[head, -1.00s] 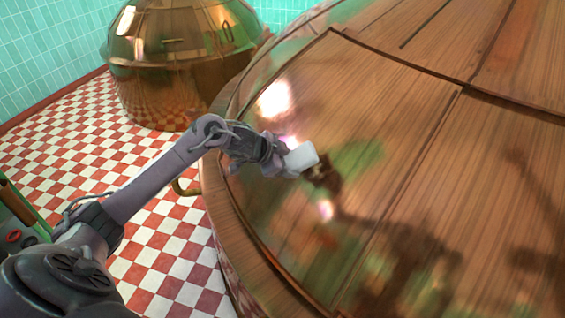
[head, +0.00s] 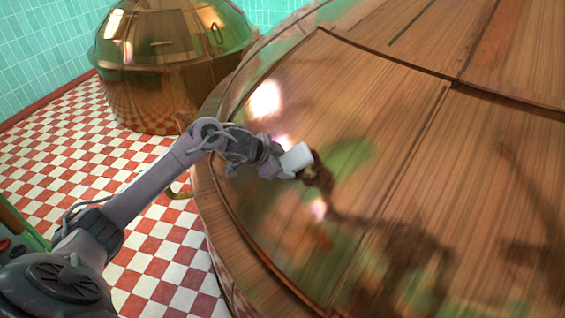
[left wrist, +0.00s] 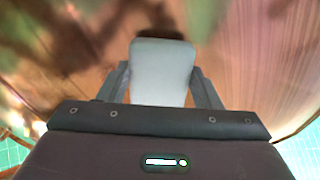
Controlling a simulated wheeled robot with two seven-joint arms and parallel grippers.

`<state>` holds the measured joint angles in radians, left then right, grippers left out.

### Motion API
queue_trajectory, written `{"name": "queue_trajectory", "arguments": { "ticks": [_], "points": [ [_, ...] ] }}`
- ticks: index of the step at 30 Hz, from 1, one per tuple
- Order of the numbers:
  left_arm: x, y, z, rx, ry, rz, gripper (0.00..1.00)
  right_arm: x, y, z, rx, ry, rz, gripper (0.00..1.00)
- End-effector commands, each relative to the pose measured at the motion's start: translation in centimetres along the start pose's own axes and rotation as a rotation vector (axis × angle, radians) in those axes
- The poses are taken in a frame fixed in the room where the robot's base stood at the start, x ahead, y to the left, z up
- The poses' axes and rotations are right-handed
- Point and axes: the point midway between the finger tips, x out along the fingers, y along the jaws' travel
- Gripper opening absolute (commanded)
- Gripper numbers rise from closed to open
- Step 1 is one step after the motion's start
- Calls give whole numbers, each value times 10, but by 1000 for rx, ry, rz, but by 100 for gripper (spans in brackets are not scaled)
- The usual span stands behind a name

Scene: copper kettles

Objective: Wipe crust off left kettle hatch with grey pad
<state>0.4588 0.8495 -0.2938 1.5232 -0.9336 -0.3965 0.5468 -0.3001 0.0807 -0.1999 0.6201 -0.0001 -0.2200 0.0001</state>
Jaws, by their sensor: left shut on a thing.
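My left gripper (head: 282,161) is shut on the grey pad (head: 298,157), a pale block that also shows between both fingers in the left wrist view (left wrist: 162,72). The pad is at the left part of a large copper panel (head: 385,110), edged by dark seams, on the near kettle. It is very close to the panel; I cannot tell whether it touches. The panel mirrors the arm in dark brown shapes and shows blurred green patches. I cannot tell crust from reflection there. My right gripper is not in view.
A second, smaller copper kettle (head: 172,85) stands at the back left. The near kettle's rim (head: 213,200) curves down the left side. The red and white checked floor (head: 70,155) is open at left, before green tiled walls.

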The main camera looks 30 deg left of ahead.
Motion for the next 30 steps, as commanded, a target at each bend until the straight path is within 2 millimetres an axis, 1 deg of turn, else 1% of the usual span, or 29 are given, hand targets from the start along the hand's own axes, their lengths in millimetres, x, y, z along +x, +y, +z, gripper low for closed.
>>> {"name": "queue_trajectory", "arguments": {
  "ticks": [30],
  "points": [
    [19, 0, -1, 0, 1, -1, 40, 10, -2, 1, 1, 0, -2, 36]
  ]
}}
